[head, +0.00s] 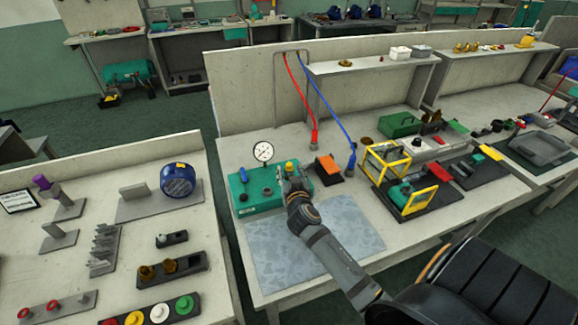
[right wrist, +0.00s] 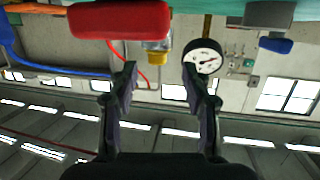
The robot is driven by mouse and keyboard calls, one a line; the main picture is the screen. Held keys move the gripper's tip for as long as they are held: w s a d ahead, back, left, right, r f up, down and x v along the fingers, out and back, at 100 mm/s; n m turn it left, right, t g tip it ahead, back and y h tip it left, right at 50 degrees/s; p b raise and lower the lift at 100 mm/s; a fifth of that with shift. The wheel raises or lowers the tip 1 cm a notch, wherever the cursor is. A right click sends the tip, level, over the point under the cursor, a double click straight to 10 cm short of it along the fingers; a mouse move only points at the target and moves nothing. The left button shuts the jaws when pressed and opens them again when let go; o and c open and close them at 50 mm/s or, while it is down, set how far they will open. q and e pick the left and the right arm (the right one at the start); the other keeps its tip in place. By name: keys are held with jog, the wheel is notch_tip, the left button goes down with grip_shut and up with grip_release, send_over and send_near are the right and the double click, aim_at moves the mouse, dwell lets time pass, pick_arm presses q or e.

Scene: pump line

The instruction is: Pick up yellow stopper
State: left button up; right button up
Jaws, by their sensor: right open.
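A yellow stopper (head: 289,165) shows at the top of the teal box (head: 255,198), just beyond my right gripper. The right wrist view shows a yellow piece (right wrist: 157,58) on a silver fitting, between the lines of the two fingers and beyond their tips. My right gripper (head: 294,182) is over the right part of the teal box. It also shows in the right wrist view (right wrist: 160,75), open, with nothing between its fingers. The gripper hides part of the box top in the head view. My left gripper is not in view.
A dial gauge (head: 263,152) stands on the box, left of the stopper. A red part (right wrist: 118,20) shows close up in the right wrist view. Red (head: 305,100) and blue (head: 330,105) hoses hang behind. A grey mat (head: 280,255) lies bare in front.

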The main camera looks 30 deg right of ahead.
aim_at(289, 166)
jog(key=shift+w+d+r+p, duration=0.1)
jog(key=shift+w+d+p, duration=0.4)
jog(key=shift+w, duration=0.2)
jog(key=x, duration=0.2)
jog(key=shift+w+d+f, duration=0.15)
jog(key=shift+w+f, duration=0.15)
jog(key=shift+w+d+f, duration=0.15)
jog(key=shift+w+f, duration=0.05)
jog(key=shift+w, duration=0.05)
jog(key=shift+s+r, duration=0.1)
jog(key=shift+c, duration=0.7)
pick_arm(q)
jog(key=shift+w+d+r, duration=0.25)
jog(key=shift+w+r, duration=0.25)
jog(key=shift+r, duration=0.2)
pick_arm(e)
jog(key=c, duration=0.8)
